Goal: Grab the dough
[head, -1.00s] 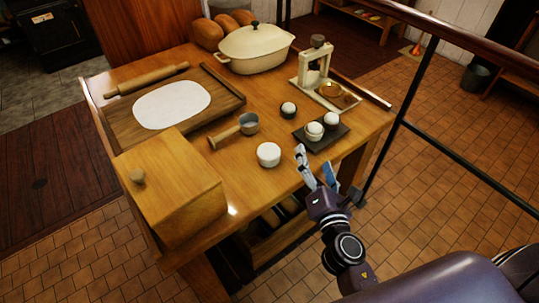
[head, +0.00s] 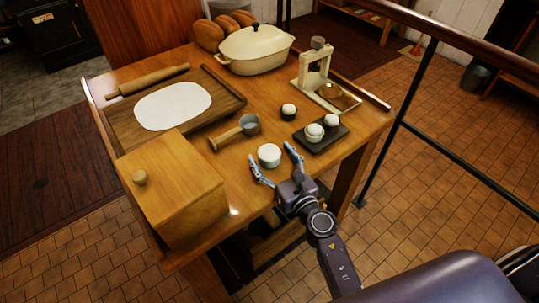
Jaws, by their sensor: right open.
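A flat white oval sheet that looks like rolled dough (head: 173,105) lies on a wooden board (head: 222,98) at the back left of the table. A small, round, pale piece with a white top (head: 269,155) stands near the table's front edge; I cannot tell whether it is dough or a small pot. My right gripper (head: 272,160) is open and empty, its fingers spread at the near side of this round piece, one to the left and one to the right. I cannot tell if they touch it. My left gripper is not in view.
A dark tray (head: 331,141) with two pale round items lies close to the right finger. A press (head: 318,78) and a cream pot (head: 255,48) are behind.

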